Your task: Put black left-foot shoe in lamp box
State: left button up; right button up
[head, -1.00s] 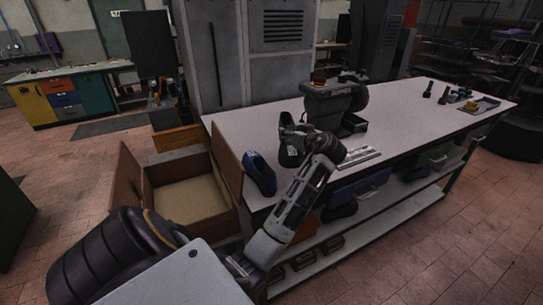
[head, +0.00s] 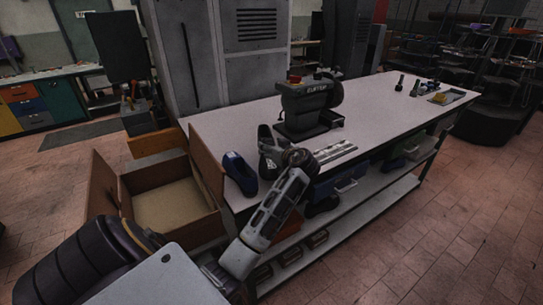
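An open brown box (head: 172,205) with raised flaps stands at the left end of the white table (head: 220,125); its inside looks empty. A blue shoe (head: 239,172) stands on the table edge beside the box. Right of it is a dark shape (head: 268,152) that looks like a black shoe, partly hidden by my wrist. My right arm reaches up over the table edge, and my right gripper (head: 276,148) is at this dark shape. Its fingers blend into the dark shape, so I cannot tell whether they are closed on it. My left gripper is out of view.
A dark press (head: 308,105) stands on the table behind my gripper, with flat metal strips (head: 335,151) in front. Small tools and a tray (head: 448,97) lie at the far right. The shelf below (head: 365,207) holds items. Floor at right is clear.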

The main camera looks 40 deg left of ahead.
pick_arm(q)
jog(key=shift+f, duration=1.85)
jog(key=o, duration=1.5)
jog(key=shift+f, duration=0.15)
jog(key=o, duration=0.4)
